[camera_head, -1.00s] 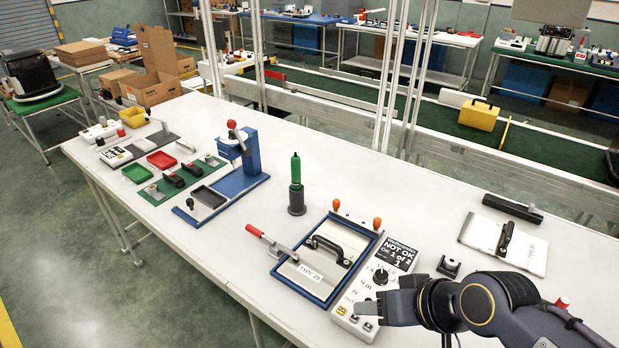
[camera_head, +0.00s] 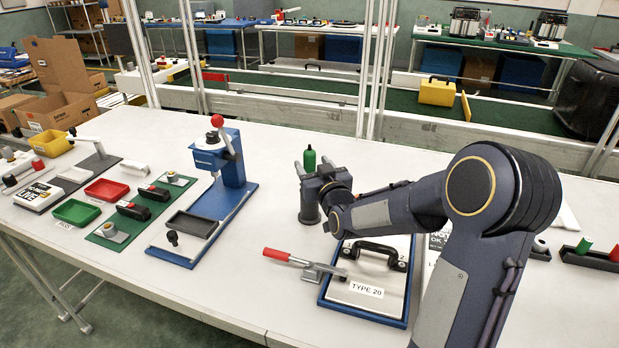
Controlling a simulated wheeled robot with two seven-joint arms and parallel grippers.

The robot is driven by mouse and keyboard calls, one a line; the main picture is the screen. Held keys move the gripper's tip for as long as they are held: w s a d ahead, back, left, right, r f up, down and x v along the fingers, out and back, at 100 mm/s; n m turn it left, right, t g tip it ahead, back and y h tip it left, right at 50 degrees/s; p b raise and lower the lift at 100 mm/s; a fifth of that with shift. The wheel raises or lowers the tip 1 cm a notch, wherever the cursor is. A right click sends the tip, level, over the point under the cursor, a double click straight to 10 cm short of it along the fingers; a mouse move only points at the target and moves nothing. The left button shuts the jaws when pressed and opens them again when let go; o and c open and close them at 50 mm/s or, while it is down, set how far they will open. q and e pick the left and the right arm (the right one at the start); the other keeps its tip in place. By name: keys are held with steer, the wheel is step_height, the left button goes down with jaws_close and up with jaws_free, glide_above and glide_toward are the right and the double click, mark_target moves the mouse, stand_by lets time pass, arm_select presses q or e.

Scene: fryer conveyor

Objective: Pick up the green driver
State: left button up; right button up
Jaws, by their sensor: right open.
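The green driver (camera_head: 310,158) stands upright on the table, its green top showing above my right gripper. Its lower part is largely hidden behind the gripper, and the dark stand (camera_head: 309,213) below it shows in part. My right gripper (camera_head: 313,187) is open at the driver, just below the green top. I cannot tell whether the fingers are around the driver or only beside it. My left gripper is not in view.
A blue-framed fixture (camera_head: 370,312) with a black handle and red-tipped clamp (camera_head: 276,254) lies in front. A blue press (camera_head: 222,160) stands to the left, beyond it green and red trays (camera_head: 107,189). A black tray (camera_head: 592,261) sits at right. The table behind the driver is clear.

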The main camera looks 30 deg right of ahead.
steer(key=w, duration=0.2)
steer(key=w+d+p, duration=0.1)
steer(key=w, duration=0.1)
steer(key=shift+w+f, duration=0.15)
steer(key=shift+w, duration=0.2)
steer(key=shift+a, duration=0.1)
jaws_close()
